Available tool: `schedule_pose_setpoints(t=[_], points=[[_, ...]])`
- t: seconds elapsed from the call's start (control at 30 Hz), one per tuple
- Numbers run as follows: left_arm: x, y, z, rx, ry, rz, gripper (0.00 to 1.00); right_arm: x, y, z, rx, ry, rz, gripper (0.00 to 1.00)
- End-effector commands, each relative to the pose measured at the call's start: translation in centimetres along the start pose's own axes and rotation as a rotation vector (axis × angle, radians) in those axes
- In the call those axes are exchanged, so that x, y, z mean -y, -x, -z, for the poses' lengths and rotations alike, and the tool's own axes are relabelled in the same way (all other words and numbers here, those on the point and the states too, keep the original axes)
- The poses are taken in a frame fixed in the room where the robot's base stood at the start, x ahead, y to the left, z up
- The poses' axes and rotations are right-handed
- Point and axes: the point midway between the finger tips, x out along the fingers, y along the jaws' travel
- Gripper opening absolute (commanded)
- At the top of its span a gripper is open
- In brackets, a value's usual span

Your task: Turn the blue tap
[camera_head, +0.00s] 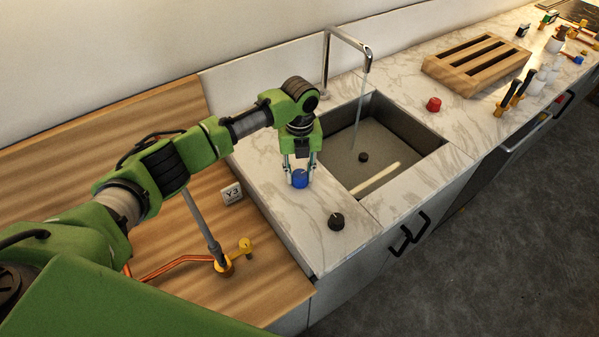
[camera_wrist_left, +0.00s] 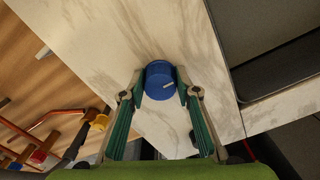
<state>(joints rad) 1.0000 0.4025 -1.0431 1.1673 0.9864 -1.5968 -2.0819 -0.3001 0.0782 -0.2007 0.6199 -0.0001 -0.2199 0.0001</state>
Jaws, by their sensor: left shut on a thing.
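The blue tap (camera_head: 300,179) is a round knob on the marble counter, just left of the sink. My left gripper (camera_head: 300,176) reaches down over it from above, with a finger on each side, shut on the knob. In the left wrist view the blue tap (camera_wrist_left: 160,80) sits between the two fingertips, and a pale mark shows on its face. My right gripper is in neither view.
Water runs from the faucet (camera_head: 349,48) into the sink (camera_head: 412,150). A black knob (camera_head: 336,221) is at the counter's front and a red knob (camera_head: 433,104) beyond the sink. A wooden rack (camera_head: 478,62) stands farther right. Copper pipes (camera_head: 180,266) lie on the wooden worktop.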

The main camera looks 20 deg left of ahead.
Motion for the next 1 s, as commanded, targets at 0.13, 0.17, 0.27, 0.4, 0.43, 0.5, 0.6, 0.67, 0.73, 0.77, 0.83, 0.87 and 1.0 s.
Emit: schedule_pose_setpoints(t=[0.13, 0.17, 0.27, 0.4, 0.43, 0.5, 0.6, 0.67, 0.73, 0.77, 0.83, 0.87, 1.0], points=[[0.1, 0.0, 0.1, -0.001, -0.003, 0.0, 0.08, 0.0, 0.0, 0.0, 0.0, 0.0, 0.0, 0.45], [0.1, 0.0, 0.1, -0.001, -0.003, 0.0, 0.08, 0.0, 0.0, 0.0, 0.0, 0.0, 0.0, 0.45], [0.1, 0.0, 0.1, -0.001, -0.003, 0.0, 0.35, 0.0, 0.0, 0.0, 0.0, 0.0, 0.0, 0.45], [0.0, 0.0, 0.1, -0.001, -0.002, 0.0, 0.47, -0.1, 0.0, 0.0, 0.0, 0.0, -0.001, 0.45], [0.0, 0.0, 0.1, -0.001, -0.002, 0.0, 0.47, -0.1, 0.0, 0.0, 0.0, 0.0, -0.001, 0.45], [0.0, 0.0, 0.0, 0.0, -0.001, 0.0, 0.47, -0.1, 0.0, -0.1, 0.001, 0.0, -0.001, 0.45], [0.0, 0.0, 0.0, 0.0, -0.001, 0.0, 0.47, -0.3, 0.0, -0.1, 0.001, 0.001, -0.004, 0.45], [0.0, 0.1, 0.0, 0.0, -0.001, 0.0, 0.47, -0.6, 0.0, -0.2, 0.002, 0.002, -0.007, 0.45], [0.0, 0.6, 0.0, 0.001, 0.0, 0.001, 0.47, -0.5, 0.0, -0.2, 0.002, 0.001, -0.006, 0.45], [0.1, 0.9, -0.1, 0.001, 0.0, 0.001, 0.47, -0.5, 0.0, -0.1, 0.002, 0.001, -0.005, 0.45], [0.1, 1.9, -0.1, 0.003, -0.001, 0.003, 0.47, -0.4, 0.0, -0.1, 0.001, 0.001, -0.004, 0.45], [0.1, 2.4, -0.1, 0.003, 0.0, 0.002, 0.47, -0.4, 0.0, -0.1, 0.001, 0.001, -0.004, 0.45], [0.1, 5.5, -0.1, 0.004, -0.002, 0.003, 0.47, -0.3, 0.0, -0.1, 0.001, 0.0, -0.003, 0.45]])
